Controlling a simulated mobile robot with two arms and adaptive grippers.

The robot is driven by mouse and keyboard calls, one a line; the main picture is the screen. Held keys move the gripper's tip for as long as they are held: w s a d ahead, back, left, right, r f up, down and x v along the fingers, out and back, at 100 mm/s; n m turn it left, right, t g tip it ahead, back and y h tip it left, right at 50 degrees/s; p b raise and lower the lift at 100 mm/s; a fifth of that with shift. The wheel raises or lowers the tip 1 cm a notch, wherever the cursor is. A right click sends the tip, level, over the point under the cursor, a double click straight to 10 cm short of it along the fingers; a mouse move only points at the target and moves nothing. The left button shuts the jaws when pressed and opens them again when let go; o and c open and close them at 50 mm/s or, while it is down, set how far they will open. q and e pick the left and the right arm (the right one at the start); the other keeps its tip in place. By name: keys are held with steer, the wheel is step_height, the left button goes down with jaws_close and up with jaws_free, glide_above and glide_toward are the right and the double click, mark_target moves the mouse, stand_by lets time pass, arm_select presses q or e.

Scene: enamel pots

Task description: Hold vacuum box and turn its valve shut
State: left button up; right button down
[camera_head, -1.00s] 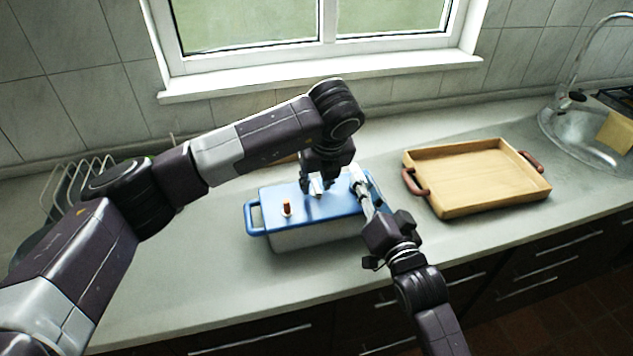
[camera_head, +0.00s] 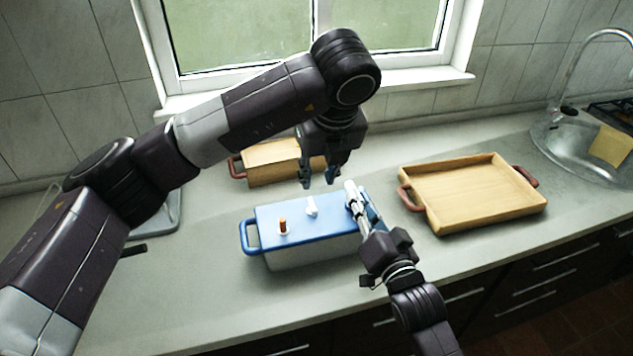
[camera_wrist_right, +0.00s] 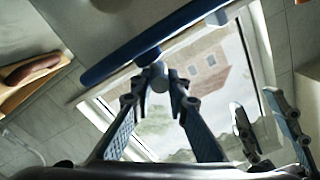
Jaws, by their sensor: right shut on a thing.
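The vacuum box has a blue lid (camera_head: 335,220) and a pale grey body, and stands on the counter. An orange-brown knob (camera_head: 283,225) and a small white valve (camera_head: 311,207) are on the lid. I cannot tell the valve's exact angle. My left gripper (camera_head: 319,184) is open and empty, above and behind the valve, apart from it. My right gripper (camera_head: 354,190) is shut at the box's right end. In the right wrist view its fingers (camera_wrist_right: 158,75) meet at the box's blue handle (camera_wrist_right: 150,42). The left gripper's spread fingers (camera_wrist_right: 262,125) also show there.
A wooden tray (camera_head: 431,219) with brown handles lies right of the box. Another wooden tray (camera_head: 262,179) is behind the box, partly hidden by my left arm. A sink (camera_head: 560,150) is at the far right.

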stand_by(0.3)
steer(key=c, duration=1.8)
jaws_free()
steer(key=v, duration=1.2)
step_height(320, 180, up, 6)
steer(key=p, duration=0.7)
steer(key=shift+d+f, duration=0.1)
